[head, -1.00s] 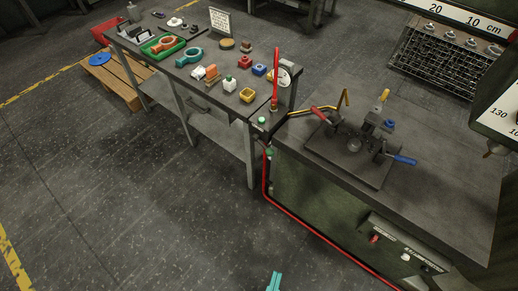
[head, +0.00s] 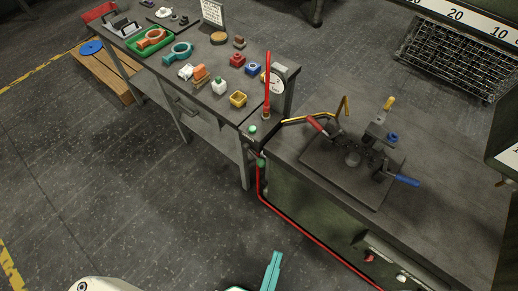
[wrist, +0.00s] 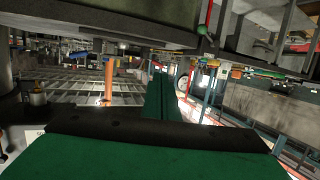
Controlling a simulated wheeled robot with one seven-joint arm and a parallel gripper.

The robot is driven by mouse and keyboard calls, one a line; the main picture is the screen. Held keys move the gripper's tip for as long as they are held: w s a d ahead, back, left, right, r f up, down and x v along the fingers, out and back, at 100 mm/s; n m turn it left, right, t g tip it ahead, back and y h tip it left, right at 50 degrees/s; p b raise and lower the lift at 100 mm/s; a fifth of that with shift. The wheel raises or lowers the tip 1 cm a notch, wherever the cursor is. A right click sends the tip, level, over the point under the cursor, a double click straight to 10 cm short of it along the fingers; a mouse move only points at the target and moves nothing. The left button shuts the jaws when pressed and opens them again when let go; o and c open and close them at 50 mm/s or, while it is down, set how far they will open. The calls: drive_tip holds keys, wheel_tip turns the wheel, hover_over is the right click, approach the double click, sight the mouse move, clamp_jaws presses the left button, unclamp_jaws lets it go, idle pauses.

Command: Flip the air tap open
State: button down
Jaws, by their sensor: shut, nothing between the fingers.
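A red hose (head: 262,190) runs down the bench front from near there. My gripper (head: 274,258) is at the bottom of the head view, its teal fingers together and empty, well apart from the lever. In the wrist view the green fingers (wrist: 160,90) are side by side; a red line with a green fitting (wrist: 203,29) shows above them.
The right bench carries a dark fixture plate (head: 345,180) with a blue-handled clamp (head: 405,180) and a yellow bent bar (head: 310,119). The left bench holds several castings and a green tray (head: 138,47). The floor in front is clear.

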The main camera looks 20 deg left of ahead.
drive_tip(key=shift+w, duration=0.25)
drive_tip(key=w+a+f+n+g+y, duration=0.1)
drive_tip(key=w+a+f+g, duration=0.3)
drive_tip(key=w+a+f, duration=1)
drive_tip(key=w+a+r+m+g+h, duration=0.1)
drive_tip(key=w+a+r+m+h, duration=0.3)
drive_tip(key=w+a+r, duration=0.3)
drive_tip(key=w+r+h, duration=0.1)
drive_tip(key=w+r, duration=0.2)
drive_tip(key=w, duration=0.1)
drive_tip(key=shift+w+a+m+g, duration=0.2)
drive_tip(key=shift+w+m+g, duration=0.1)
drive_tip(key=shift+w, duration=0.05)
drive_tip(key=shift+r, duration=0.1)
